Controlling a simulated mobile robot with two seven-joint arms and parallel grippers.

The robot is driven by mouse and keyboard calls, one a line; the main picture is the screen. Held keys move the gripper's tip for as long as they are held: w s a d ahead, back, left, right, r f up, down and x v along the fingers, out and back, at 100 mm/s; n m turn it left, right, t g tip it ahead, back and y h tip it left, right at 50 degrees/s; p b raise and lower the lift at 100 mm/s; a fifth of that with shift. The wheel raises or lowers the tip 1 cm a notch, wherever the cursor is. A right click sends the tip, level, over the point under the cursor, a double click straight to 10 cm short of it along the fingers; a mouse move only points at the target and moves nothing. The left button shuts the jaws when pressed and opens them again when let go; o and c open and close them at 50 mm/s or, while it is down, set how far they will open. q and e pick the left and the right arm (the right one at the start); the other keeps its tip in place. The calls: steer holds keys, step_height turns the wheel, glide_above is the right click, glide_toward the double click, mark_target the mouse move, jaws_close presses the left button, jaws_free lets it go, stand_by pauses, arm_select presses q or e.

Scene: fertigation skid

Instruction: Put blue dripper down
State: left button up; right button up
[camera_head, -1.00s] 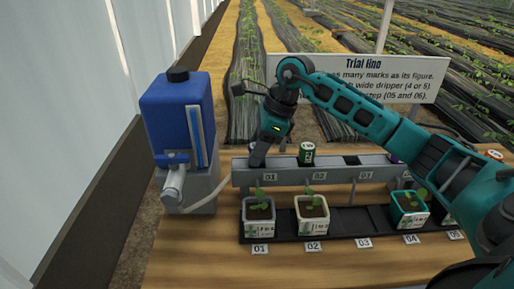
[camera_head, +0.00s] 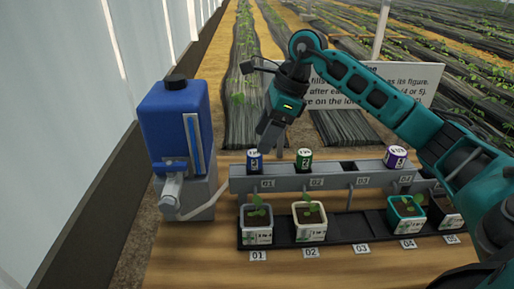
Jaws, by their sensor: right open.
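The blue dripper (camera_head: 254,161) stands upright in the rail (camera_head: 330,181) at the place marked 01. My right gripper (camera_head: 266,143) is above it and a little to its right, apart from it, open and empty. The green dripper (camera_head: 304,160) stands in the rail at 02. The purple dripper (camera_head: 396,157) stands at the rail's right part, by 04, and looks slightly tilted. The place at 03 looks empty. My left gripper is not in view.
A blue tank (camera_head: 175,125) on a grey base stands at the left. A sign (camera_head: 415,84) stands behind. The wooden table front (camera_head: 200,262) is clear.

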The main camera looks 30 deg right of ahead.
steer(key=v, duration=0.5)
steer(key=shift+s+d+r, duration=0.1)
steer(key=shift+r, duration=0.15)
